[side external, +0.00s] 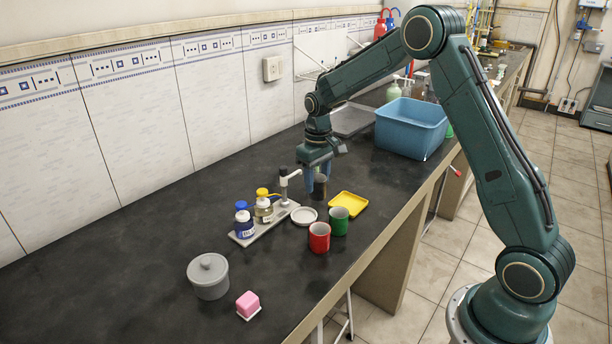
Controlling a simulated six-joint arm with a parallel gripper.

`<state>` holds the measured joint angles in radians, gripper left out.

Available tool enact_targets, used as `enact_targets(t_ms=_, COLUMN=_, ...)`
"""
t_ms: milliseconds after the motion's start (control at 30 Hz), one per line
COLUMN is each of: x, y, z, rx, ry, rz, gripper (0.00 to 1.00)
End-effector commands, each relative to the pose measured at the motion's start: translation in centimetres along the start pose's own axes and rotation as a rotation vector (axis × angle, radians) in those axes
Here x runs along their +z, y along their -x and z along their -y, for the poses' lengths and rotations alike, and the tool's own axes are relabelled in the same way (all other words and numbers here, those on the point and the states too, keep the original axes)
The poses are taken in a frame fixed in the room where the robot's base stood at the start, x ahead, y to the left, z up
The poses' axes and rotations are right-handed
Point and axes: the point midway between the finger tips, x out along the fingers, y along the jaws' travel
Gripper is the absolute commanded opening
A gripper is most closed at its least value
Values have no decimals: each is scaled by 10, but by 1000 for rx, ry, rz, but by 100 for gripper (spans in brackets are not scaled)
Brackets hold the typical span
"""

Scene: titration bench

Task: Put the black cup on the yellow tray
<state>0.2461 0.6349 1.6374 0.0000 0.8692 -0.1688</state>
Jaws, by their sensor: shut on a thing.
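The black cup (320,188) is between the fingers of my gripper (318,178), which is shut on it. The cup looks upright and its upper part is partly hidden by the fingers. I cannot tell for certain whether the cup's base is clear of the bench.
A white dish (304,216), red cup (319,238) and green cup (338,221) stand close by. Bottles (263,208) stand on a rack at left. A blue bin (411,127) is behind the tray. A grey pot (208,277) and pink block (248,305) are in front.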

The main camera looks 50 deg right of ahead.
Motion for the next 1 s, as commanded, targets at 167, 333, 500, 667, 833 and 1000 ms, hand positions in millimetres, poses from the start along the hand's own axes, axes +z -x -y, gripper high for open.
enact_targets(t_ms=167, x=17, y=4, z=-40, rx=0, ry=-87, rz=0, gripper=32)
enact_targets(t_ms=333, x=33, y=7, z=-70, rx=0, ry=-155, rz=0, gripper=32)
enact_targets(t_ms=500, x=42, y=8, z=-85, rx=0, ry=-190, rz=-1, gripper=32)
enact_targets(t_ms=667, x=44, y=8, z=-88, rx=0, ry=-197, rz=0, gripper=32)
enact_targets(t_ms=833, x=44, y=7, z=-87, rx=0, ry=-196, rz=0, gripper=32)
enact_targets(t_ms=1000, x=44, y=2, z=-87, rx=0, ry=-195, rz=1, gripper=32)
